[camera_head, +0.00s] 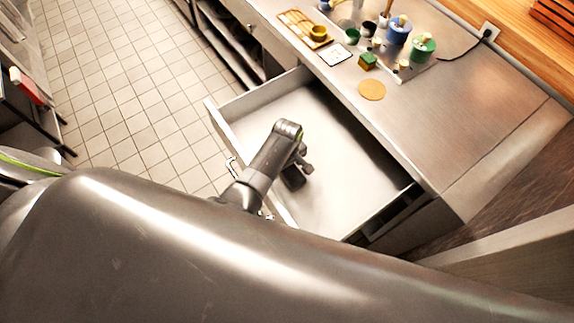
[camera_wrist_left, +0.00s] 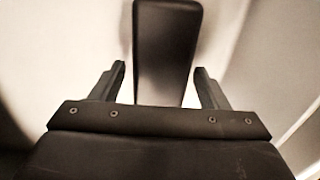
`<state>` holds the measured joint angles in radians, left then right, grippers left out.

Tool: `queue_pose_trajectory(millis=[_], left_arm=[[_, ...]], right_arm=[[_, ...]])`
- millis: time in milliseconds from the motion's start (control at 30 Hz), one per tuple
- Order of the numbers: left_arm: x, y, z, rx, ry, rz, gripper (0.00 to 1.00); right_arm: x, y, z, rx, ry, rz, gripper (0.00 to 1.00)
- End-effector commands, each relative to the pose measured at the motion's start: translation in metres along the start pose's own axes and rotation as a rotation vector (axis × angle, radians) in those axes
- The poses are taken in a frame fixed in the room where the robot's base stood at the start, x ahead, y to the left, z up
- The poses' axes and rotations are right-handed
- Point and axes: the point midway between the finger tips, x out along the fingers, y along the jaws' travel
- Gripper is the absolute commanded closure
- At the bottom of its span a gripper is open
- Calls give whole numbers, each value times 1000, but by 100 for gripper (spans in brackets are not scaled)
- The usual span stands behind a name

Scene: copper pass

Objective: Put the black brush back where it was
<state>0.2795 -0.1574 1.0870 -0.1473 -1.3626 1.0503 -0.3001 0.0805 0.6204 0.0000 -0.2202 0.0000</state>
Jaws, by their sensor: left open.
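A black, flat, long object that looks like the black brush (camera_wrist_left: 166,45) lies in the open drawer in the left wrist view. Its near end shows between the two fingers of my left gripper (camera_wrist_left: 160,70). The fingers are apart, with a gap on each side of it. In the head view my left arm bends down into the drawer (camera_head: 335,150), and my left gripper (camera_head: 300,166) is low over its floor. A dark shape there cannot be clearly told apart as brush or gripper. My right gripper is not in view.
The drawer is pulled out from a steel counter (camera_head: 450,130); its floor is otherwise bare. On the counter stand a blue pot (camera_head: 398,33), a green pot (camera_head: 422,47), a yellow-green cube (camera_head: 367,61), a round tan disc (camera_head: 372,90) and a tan tray (camera_head: 303,28). Tiled floor lies left.

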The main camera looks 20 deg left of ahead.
Motion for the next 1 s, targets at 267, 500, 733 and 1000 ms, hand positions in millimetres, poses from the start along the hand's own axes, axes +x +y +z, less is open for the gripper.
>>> queue_pose_trajectory(millis=[267,500,733,1000], left_arm=[[-16,1,0,0,1,3,31],[-55,1,0,-1,1,5,31],[-94,1,0,0,1,3,31],[-120,1,0,0,0,1,31]], right_arm=[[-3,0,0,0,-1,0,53],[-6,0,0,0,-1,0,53],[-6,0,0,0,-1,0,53],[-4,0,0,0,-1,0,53]])
